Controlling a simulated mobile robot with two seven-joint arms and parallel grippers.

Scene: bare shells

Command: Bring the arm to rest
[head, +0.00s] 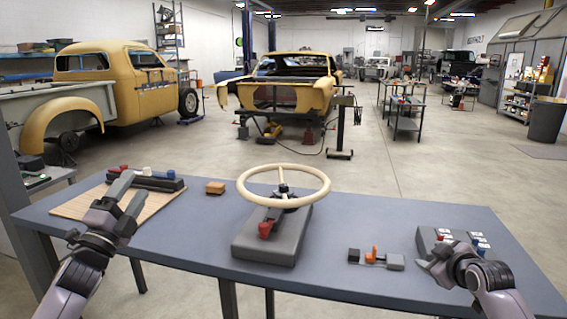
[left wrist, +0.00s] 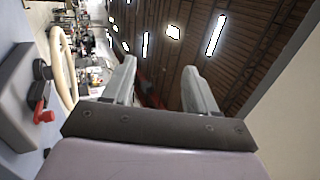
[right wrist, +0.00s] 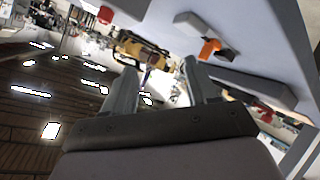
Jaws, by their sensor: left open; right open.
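My right gripper (head: 441,262) is at the right end of the table, beside a grey box with coloured buttons. In the right wrist view its fingers (right wrist: 163,88) are apart and empty. Both arms reach in from the bottom of the head view.
The blue-grey table (head: 190,235) carries a cream steering wheel (head: 243,184) on a grey base (head: 262,246), a tan mat (head: 75,207), a small orange-brown block (head: 215,188), an orange-handled switch piece (head: 373,256) and the button box (head: 430,238). Yellow vehicles stand beyond on open floor.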

